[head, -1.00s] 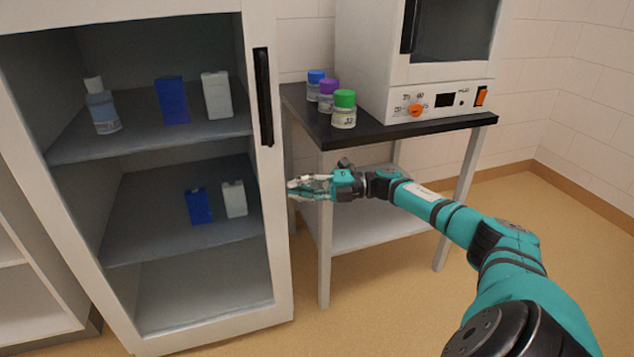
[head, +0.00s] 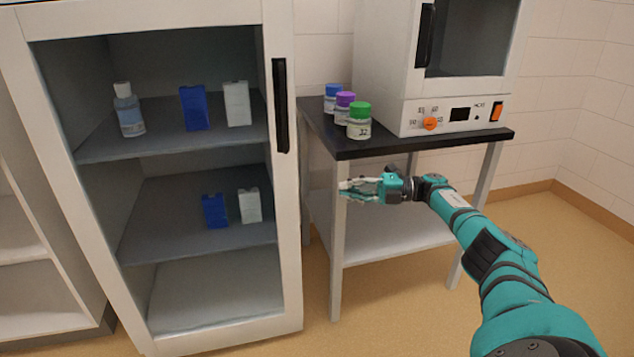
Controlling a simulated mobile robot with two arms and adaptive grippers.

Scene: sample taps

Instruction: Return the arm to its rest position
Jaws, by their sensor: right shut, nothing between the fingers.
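My right arm, teal and black, comes in from the lower right of the head view. My right gripper (head: 360,188) is at its end, pointing left, in front of the small table and below its dark top. It is shut and holds nothing. It looks apart from the table, though the exact gap is hard to tell. My left gripper is not in view.
The dark-topped table (head: 400,146) carries blue-, purple- and green-capped jars (head: 359,121) and a white oven (head: 390,75). Floor (head: 410,310) is clear in front.

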